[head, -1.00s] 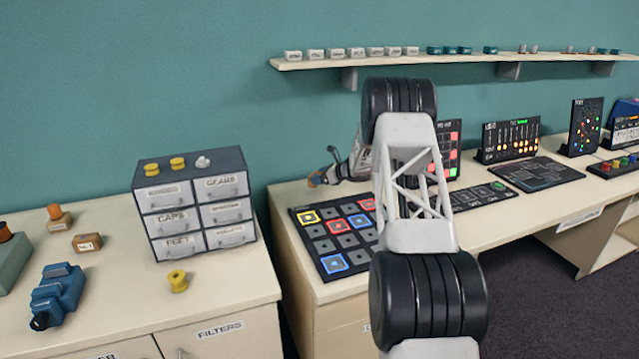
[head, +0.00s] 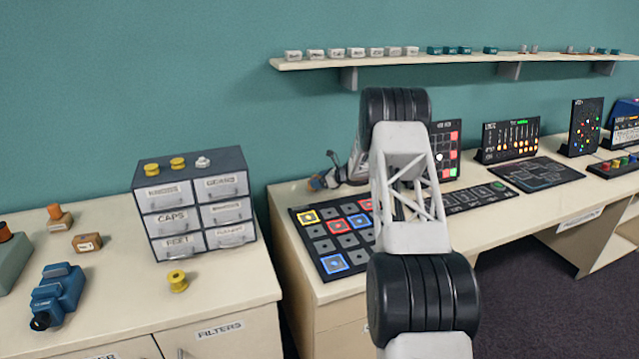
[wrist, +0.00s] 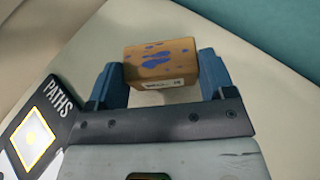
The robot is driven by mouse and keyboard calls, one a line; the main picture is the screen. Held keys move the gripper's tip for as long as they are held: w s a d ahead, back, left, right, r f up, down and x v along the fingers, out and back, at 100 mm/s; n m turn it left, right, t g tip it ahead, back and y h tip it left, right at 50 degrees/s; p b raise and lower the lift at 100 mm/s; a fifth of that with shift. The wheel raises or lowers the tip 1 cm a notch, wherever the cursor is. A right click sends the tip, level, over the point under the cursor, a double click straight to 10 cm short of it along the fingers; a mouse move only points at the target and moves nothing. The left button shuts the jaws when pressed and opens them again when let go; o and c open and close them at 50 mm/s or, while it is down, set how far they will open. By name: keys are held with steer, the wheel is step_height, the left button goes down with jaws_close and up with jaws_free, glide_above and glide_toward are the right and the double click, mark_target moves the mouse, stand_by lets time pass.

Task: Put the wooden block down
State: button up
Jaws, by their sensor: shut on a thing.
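The wooden block (wrist: 160,60) is tan with blue-purple spots and a small label. In the wrist view it sits between the two blue fingers of my gripper (wrist: 161,78), which is shut on it. In the head view my gripper (head: 325,181) is at the left back part of the right bench, behind the panel of square tiles. Only a small orange-brown bit of the block shows there. The pale bench top (head: 287,193) lies under it. I cannot tell whether the block touches the bench.
The tile panel (head: 325,247) lies just in front of my gripper, and its "PATHS" edge (wrist: 52,98) is close in the wrist view. A drawer cabinet (head: 195,205) stands on the left bench. Upright panels stand further right. A shelf (head: 440,59) runs above.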

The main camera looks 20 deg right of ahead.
steer(key=shift+f, duration=0.4)
steer(key=shift+f, duration=0.15)
steer(key=o, duration=0.9)
steer(key=shift+s+d+r, duration=0.45)
steer(key=shift+d+r, duration=0.05)
steer(key=v, duration=1)
steer(key=shift+s+d, duration=0.15)
steer(key=shift+s, duration=0.05)
steer(key=shift+r, duration=0.1)
